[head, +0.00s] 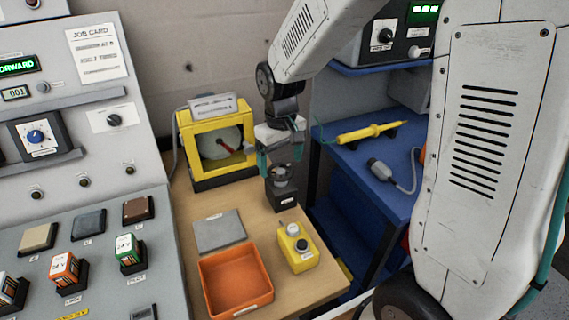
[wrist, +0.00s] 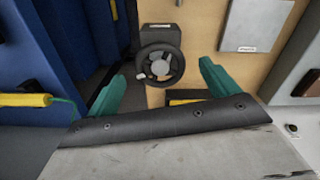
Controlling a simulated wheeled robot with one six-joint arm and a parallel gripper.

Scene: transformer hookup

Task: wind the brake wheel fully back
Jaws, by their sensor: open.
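The brake wheel (head: 283,172) is a small dark wheel on a black block at the wooden table's right side. In the wrist view the brake wheel (wrist: 160,64) shows as a black spoked ring with a small pale knob at its left. My gripper (head: 281,154) is just above the wheel in the head view, which partly hides it. In the wrist view my gripper (wrist: 160,88) has its teal fingers spread wide, left and right of the wheel, with nothing between them. I cannot tell any contact with the wheel.
A yellow-framed gauge (head: 184,125) stands behind my gripper to the left. A grey plate (head: 219,232), an orange tray (head: 237,300) and a yellow button box (head: 299,262) are in front. A blue bench (head: 380,170) with a yellow probe (head: 370,132) is to the right.

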